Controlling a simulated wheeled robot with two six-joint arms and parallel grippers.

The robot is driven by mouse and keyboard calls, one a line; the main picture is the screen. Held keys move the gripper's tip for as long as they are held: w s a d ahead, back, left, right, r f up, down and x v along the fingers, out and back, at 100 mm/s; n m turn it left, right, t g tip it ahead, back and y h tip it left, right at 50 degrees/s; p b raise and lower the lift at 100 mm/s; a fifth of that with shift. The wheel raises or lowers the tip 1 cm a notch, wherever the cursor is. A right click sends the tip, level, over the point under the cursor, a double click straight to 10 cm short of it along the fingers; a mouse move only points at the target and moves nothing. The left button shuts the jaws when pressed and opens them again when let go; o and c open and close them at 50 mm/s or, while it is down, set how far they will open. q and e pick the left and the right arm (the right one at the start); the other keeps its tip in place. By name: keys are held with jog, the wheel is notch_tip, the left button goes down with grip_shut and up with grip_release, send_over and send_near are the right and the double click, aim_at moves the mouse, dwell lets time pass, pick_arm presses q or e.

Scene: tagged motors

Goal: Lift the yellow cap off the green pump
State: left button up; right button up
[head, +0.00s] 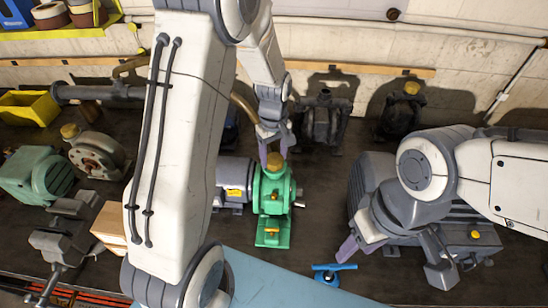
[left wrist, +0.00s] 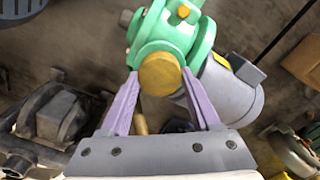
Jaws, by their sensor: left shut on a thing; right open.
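The green pump (head: 272,205) stands on the dark bench in the middle of the head view, and also shows in the left wrist view (left wrist: 168,35). The yellow cap (head: 275,160) is at its top, a round disc in the left wrist view (left wrist: 160,74). My left gripper (head: 276,152) reaches down from above with its purple fingers on either side of the cap, shut on it. Whether the cap is clear of the pump cannot be told. My right gripper (head: 390,262) is open and empty at the right, near the large grey motor.
A grey motor (head: 234,180) adjoins the pump on the left. A large grey motor (head: 370,180) is at the right. A blue-handled valve (head: 333,272) lies at the front. A wooden block (head: 109,226), a vise (head: 62,235) and a yellow bin (head: 30,107) are at the left.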

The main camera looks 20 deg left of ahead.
aim_at(277, 159)
pick_arm(q)
jog(key=shift+r, duration=0.1)
jog(key=shift+w+r, duration=0.1)
jog(key=shift+r, duration=0.2)
jog(key=r+b, duration=0.1)
jog(key=d+r+b, duration=0.1)
jog(key=r, duration=0.1)
jog(key=shift+r+b, duration=0.25)
jog(key=shift+b, duration=0.05)
jog(key=s+d+r, duration=0.2)
jog(key=d+r, duration=0.7)
jog(key=d, duration=0.1)
jog(key=shift+d+r, duration=0.25)
jog(key=shift+r, duration=0.05)
